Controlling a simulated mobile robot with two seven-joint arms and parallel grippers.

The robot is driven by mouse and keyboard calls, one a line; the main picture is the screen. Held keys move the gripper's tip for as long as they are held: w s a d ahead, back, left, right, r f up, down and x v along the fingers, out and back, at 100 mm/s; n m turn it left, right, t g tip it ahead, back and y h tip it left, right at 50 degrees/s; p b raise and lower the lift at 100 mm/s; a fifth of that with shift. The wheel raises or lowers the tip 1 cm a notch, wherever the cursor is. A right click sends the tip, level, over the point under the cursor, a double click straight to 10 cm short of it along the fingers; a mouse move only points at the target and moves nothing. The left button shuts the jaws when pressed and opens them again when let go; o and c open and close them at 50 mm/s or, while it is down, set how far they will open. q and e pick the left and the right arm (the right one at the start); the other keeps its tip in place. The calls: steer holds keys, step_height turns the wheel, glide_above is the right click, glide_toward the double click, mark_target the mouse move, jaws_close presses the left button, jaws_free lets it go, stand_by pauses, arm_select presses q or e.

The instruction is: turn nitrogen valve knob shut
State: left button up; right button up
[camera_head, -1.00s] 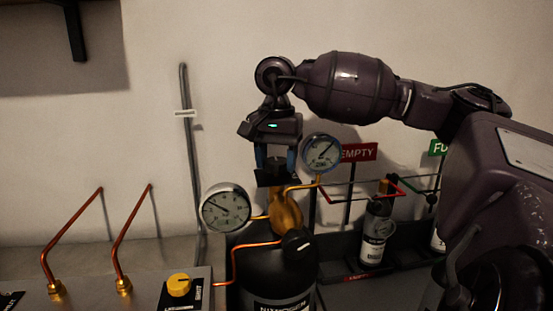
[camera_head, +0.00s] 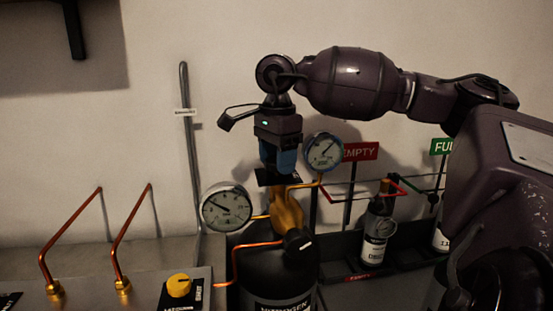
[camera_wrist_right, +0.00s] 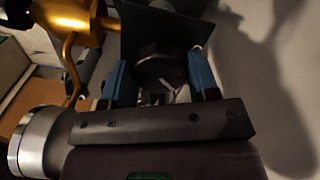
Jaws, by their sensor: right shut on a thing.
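The black nitrogen cylinder (camera_head: 262,262) stands upright with a brass valve body (camera_head: 287,212) on top. My right gripper (camera_head: 279,170) points down above the brass body. In the right wrist view, its two blue fingers (camera_wrist_right: 160,84) are shut on a dark round knob (camera_wrist_right: 158,68), the nitrogen valve knob. A dark flat plate (camera_wrist_right: 165,25) lies just beyond the fingers there. The gripper and plate hide the knob in the head view. My left gripper is not in view.
Two round gauges, a left one (camera_head: 226,208) and a right one (camera_head: 323,152), sit close beside my gripper. Copper tubing (camera_head: 235,268) runs to a panel with a yellow knob (camera_head: 179,285). A small bottle (camera_head: 376,228) stands right, by a red EMPTY sign (camera_head: 360,151).

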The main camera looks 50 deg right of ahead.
steer(key=m, duration=0.3)
steer(key=shift+m, duration=0.4)
steer(key=m, duration=0.3)
steer(key=shift+b, duration=0.3)
steer(key=shift+m, duration=1.7)
steer(key=o, duration=0.9)
